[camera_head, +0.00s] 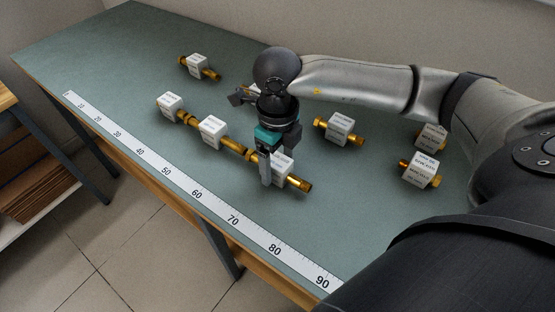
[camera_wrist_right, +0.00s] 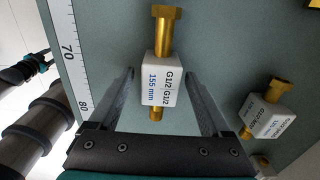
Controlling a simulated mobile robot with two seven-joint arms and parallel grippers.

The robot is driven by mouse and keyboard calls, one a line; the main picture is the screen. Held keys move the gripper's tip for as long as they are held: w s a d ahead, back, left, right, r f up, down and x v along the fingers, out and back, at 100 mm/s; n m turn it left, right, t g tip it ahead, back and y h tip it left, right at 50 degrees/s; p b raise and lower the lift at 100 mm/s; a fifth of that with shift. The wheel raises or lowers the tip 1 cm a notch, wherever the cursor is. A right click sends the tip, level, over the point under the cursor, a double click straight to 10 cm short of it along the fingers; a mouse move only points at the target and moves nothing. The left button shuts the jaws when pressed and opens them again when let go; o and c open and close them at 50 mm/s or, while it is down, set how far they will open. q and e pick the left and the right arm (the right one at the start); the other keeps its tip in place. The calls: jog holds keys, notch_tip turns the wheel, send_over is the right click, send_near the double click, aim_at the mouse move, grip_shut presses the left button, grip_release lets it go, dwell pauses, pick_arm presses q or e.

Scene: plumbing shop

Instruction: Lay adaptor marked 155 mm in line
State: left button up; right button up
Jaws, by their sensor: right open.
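The adaptor marked 155 mm (camera_wrist_right: 159,80) is a white block with brass ends, its label readable in the right wrist view. In the head view it (camera_head: 284,170) is partly hidden by my right gripper (camera_head: 277,172), at the near right end of a row along the ruler. The right gripper is open, with its fingers on either side of the block in the wrist view (camera_wrist_right: 160,76) and a gap beside each. Two other adaptors in the row (camera_head: 171,105) (camera_head: 211,131) lie farther left. I cannot tell whether the 155 mm adaptor touches its neighbour.
A ruler strip (camera_head: 196,194) runs along the table's front edge. Loose adaptors lie at the back left (camera_head: 198,66), right of the gripper (camera_head: 339,127), and at the far right (camera_head: 420,170) (camera_head: 431,135). The mat (camera_head: 110,70) at left is clear.

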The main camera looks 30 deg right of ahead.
aim_at(277, 161)
notch_tip(277, 161, up, 12)
jog(key=p, duration=0.2)
jog(key=shift+r, duration=0.15)
dwell(0.5)
